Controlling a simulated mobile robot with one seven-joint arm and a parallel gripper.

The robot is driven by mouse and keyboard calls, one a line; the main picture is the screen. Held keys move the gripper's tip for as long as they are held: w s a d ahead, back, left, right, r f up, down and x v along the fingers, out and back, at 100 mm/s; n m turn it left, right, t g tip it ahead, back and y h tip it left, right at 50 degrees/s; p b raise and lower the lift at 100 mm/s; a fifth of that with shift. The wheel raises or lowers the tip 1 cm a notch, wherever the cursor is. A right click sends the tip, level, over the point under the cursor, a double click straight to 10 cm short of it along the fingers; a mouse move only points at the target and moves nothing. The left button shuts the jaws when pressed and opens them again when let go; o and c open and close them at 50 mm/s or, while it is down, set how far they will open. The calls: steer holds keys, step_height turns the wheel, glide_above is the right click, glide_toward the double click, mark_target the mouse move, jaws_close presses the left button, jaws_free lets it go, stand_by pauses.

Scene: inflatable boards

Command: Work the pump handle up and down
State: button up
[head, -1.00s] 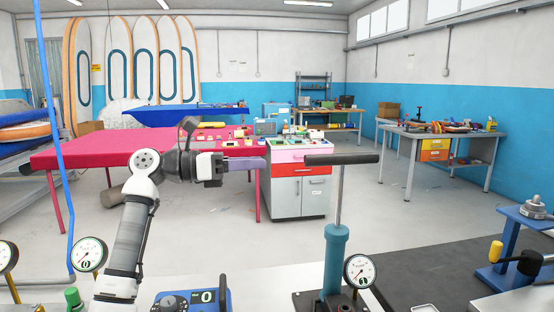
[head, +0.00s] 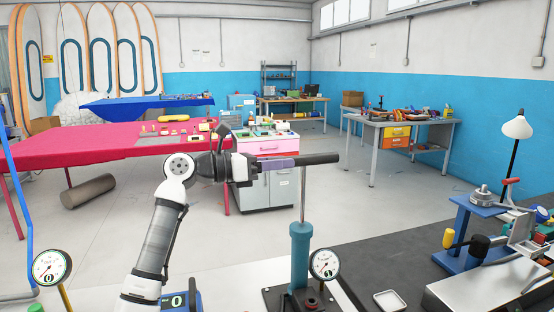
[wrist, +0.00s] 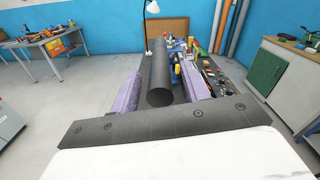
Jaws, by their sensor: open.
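The pump stands upright on the near bench, with a teal cylinder (head: 300,255), a thin metal rod (head: 303,197) and a black horizontal handle (head: 318,159) on top. My gripper (head: 290,163) is open at the left end of the handle, its purple fingers level with the bar. In the wrist view the black handle (wrist: 160,78) runs lengthwise between the two purple fingers (wrist: 160,88), with a visible gap on either side. The rod is raised well out of the cylinder. The handle's left tip is partly hidden by my gripper in the head view.
A round gauge (head: 324,264) sits beside the pump cylinder, and another gauge (head: 51,267) stands at the left. A blue clamp stand (head: 470,228) and a desk lamp (head: 516,128) are at the right. A pink table (head: 100,143) and drawer cabinet (head: 270,187) stand behind.

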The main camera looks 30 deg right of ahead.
jaws_close()
stand_by(0.3)
